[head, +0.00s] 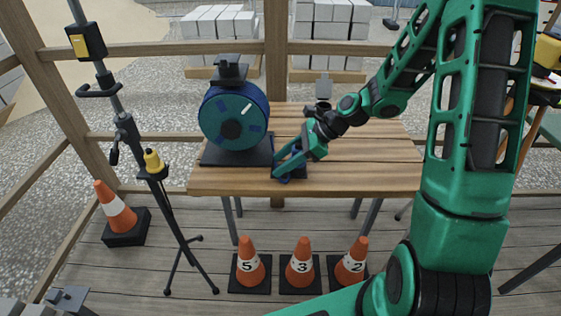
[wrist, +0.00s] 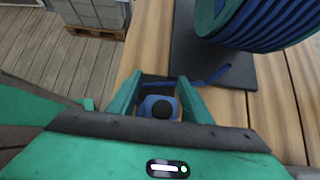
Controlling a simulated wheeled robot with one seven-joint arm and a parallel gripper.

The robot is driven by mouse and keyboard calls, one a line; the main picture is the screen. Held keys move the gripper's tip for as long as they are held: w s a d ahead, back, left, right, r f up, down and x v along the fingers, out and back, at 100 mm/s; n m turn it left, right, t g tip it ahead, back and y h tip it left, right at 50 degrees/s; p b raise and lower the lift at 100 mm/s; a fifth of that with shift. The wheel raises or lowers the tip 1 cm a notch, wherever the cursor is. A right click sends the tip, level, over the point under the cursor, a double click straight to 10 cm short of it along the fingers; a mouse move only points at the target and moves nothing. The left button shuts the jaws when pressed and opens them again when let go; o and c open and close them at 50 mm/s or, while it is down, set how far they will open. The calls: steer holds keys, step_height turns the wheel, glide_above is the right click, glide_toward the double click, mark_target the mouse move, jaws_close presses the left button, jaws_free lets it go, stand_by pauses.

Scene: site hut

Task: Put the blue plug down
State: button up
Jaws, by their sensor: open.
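The blue plug (wrist: 150,101), with a dark round end, lies between the two green fingers of my gripper (wrist: 158,92) in the wrist view. The fingers stand apart on either side of it; I cannot tell whether either touches it. In the head view my gripper (head: 283,165) is low at the wooden table's (head: 365,178) front half, right of the cable reel. The plug is mostly hidden by the fingers there. A short blue cable (wrist: 216,76) runs from near the plug toward the reel.
The blue cable reel (head: 218,111) stands on a black base (head: 216,155) close left of my gripper. The table's right side is clear. Numbered orange cones (head: 302,263) stand on the deck below. A tripod (head: 172,215) stands left of the table.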

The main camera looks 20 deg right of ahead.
mark_target(301, 147)
steer(key=v, duration=1.2)
steer(key=s+d+r+n+g+h, duration=0.1)
steer(key=s+d+n, duration=0.3)
steer(key=s, duration=0.5)
steer(key=s+d+r+n+g+h, duration=0.1)
steer(key=s+d+n+h, duration=0.3)
steer(key=s, duration=0.5)
steer(key=s+d+r+n+g+h, duration=0.1)
steer(key=s+d+r+n+h, duration=0.1)
steer(key=s+d+n, duration=0.3)
steer(key=s+n+h, duration=0.1)
steer(key=s+n, duration=0.1)
steer(key=s, duration=0.2)
steer(key=shift+s+r, duration=0.35)
steer(key=shift+s, duration=0.05)
steer(key=shift+w+f+h, duration=0.25)
steer(key=shift+w+h, duration=0.05)
steer(key=shift+w, duration=0.3)
